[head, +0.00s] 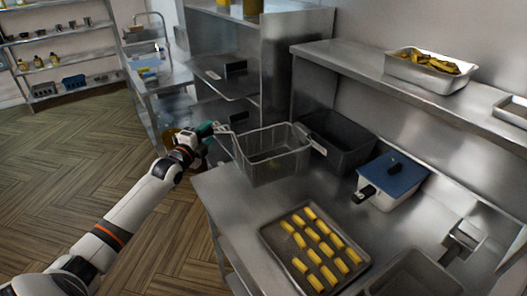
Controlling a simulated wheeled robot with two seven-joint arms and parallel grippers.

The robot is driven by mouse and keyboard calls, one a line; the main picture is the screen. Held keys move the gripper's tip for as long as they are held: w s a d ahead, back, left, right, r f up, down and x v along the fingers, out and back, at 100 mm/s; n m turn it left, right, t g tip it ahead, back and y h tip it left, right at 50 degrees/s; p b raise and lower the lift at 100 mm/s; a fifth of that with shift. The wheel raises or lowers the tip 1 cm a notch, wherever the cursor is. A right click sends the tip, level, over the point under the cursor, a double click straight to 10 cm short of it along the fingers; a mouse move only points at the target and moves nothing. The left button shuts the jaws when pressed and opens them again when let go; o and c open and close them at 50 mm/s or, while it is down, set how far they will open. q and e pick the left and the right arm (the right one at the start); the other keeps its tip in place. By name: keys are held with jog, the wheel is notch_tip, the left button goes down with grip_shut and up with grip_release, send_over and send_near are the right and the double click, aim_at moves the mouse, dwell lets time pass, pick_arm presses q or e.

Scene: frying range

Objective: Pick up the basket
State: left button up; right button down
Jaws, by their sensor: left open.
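The basket (272,153) is a rectangular metal frying basket at the middle of the head view, at the left end of the steel counter. Its handle (206,129) reaches out to the left and seems to end in a teal grip. My left gripper (202,138) is at this handle end, with its jaws open around or right beside the grip. The fingertips are small and partly hidden, so I cannot tell whether they touch it. My right gripper is not in view.
A dark fryer basin (343,143) stands right of the basket, then a blue-lidded fryer (392,176). A tray (275,233) of yellow sticks lies in front. A shelf (340,63) above holds a pan (428,72) of food. Wooden floor is clear at left.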

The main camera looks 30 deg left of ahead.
pick_arm(q)
grip_shut()
jog(key=shift+r, duration=0.15)
dwell(0.4)
notch_tip(320, 180, up, 9)
jog(key=b, duration=0.2)
jog(key=shift+r+b, duration=0.1)
jog(key=shift+b, duration=0.25)
jog(key=shift+r, duration=0.35)
